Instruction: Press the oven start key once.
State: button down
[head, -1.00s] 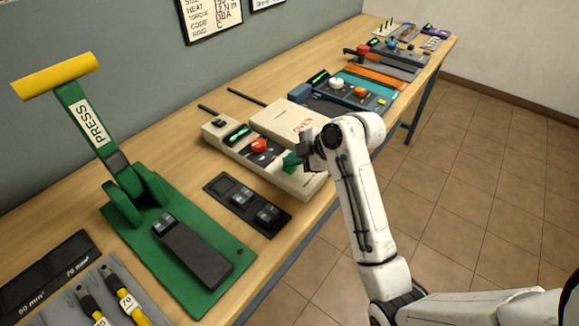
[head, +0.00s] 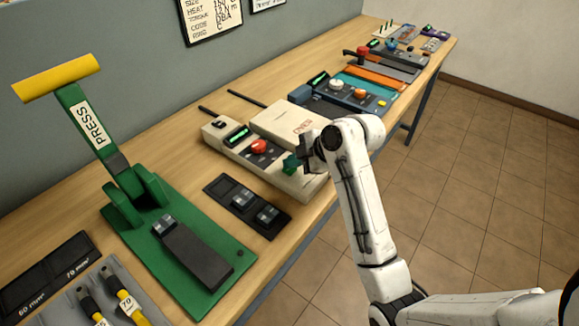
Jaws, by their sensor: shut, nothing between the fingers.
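The oven (head: 290,120) is a beige box marked OVEN on the bench. Its low front panel carries a lit green display (head: 237,136), a red round knob (head: 258,146) and a green star-shaped control (head: 292,163) at the right end. Which of these is the start key I cannot tell for sure; no label on them is readable. My gripper (head: 304,154) is shut and empty, just right of and above the green control. Whether it touches the control is unclear, and part of the panel behind the gripper is hidden.
A green press (head: 205,285) with a yellow handle (head: 55,77) stands at left. A dark tray with small blocks (head: 228,215) lies in front of the oven. A blue device (head: 345,97) and other tools stand farther along the bench. Open floor lies at right.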

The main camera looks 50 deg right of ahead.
aim_at(293, 170)
jog(key=shift+r+p, duration=0.4)
jog(key=shift+r, duration=0.25)
notch_tip(293, 170, up, 5)
jog(key=p, duration=0.4)
dwell(0.8)
jog(key=s+a+f+m+g, duration=0.1)
jog(key=s+a+f+m, duration=0.1)
jog(key=a, duration=0.2)
jog(key=s+a+f+m+g, duration=0.1)
jog(key=s+a+f+m, duration=0.2)
jog(key=a, duration=0.2)
jog(key=s+a+f+m, duration=0.2)
jog(key=s+a, duration=0.1)
jog(key=a, duration=0.1)
jog(key=shift+s+a+f+m+g+h, duration=0.2)
jog(key=shift+a+f+m+g+h, duration=0.1)
jog(key=shift+a+g+h, duration=0.1)
jog(key=s+f+m+g, duration=0.2)
jog(key=s+f, duration=0.1)
jog(key=s, duration=0.5)
jog(key=s+a+f+m+g+h, duration=0.1)
jog(key=s+f+m+g, duration=0.1)
jog(key=s, duration=0.7)
notch_tip(293, 170, down, 2)
jog(key=shift+f+m+g+h, duration=0.1)
jog(key=shift+m+g+h, duration=0.25)
jog(key=shift+g, duration=0.25)
